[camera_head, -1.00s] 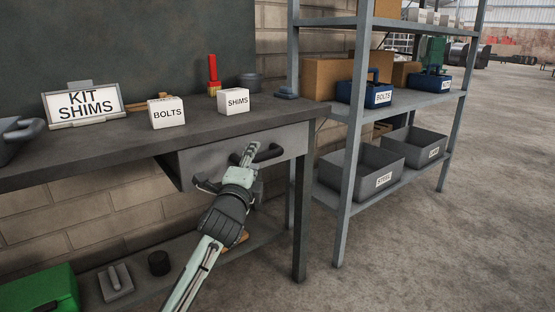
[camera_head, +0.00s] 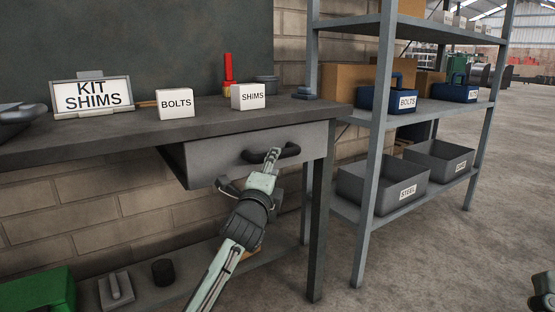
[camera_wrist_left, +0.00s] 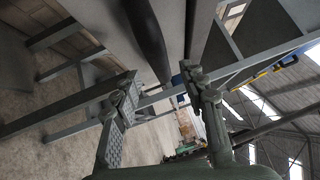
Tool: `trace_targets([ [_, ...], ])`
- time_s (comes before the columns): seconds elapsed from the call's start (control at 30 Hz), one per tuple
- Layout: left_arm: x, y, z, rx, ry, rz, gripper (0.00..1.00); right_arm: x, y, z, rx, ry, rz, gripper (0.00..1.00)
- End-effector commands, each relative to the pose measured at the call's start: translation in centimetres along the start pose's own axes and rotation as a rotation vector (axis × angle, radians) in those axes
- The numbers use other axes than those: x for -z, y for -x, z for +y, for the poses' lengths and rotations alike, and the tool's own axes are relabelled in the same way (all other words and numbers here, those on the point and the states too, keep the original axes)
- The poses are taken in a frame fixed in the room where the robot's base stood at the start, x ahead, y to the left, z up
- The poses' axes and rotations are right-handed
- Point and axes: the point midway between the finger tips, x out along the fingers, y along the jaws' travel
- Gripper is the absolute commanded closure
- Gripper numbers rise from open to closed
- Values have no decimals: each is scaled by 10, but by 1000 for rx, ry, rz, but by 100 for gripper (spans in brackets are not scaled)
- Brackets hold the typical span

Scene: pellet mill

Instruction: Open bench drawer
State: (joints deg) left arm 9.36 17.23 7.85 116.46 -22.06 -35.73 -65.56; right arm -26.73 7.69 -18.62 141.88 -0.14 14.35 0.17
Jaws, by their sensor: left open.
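The grey bench drawer (camera_head: 225,154) hangs under the bench top, its front about level with the bench edge; I see no open gap above it. Its dark bar handle (camera_head: 290,150) runs across the front. My left gripper (camera_head: 271,160) is at the handle, right of its middle in the head view, and its fingers overlap it. In the left wrist view the fingers of my left gripper (camera_wrist_left: 165,98) are spread apart, with the dark handle bar (camera_wrist_left: 146,38) ahead between them. Contact cannot be told. A part of what seems my right gripper (camera_head: 543,292) shows at the lower right corner.
The bench top (camera_head: 130,122) holds a KIT SHIMS sign (camera_head: 92,96), a BOLTS box (camera_head: 175,104) and a SHIMS box (camera_head: 248,96). A bench leg (camera_head: 317,230) and a metal shelf unit (camera_head: 372,180) stand to the right. The floor (camera_head: 430,260) at right is clear.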

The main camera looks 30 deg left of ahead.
Motion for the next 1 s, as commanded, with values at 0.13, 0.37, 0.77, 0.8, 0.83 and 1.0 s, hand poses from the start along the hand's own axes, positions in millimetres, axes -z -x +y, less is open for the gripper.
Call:
trace_targets([
  [0.13, 0, -26, -1, 3, 0, -1, 57, 4, 1, 1, -1, 3, 36, 60],
  [0.37, 0, -50, 0, 1, -1, -1, 57, 11, 2, 2, -1, 5, 76, 60],
  [0.77, 0, -54, 0, 0, -1, 0, 67, 12, 2, 2, -2, 6, 83, 60],
  [0.8, 0, -54, 0, 0, -1, 0, 72, 12, 2, 2, -2, 6, 83, 60],
  [0.83, 0, -54, 0, 0, -1, 0, 76, 12, 2, 2, -2, 7, 83, 60],
  [1.0, 0, -54, 0, 0, -1, 0, 97, 12, 2, 2, -2, 6, 82, 60],
])
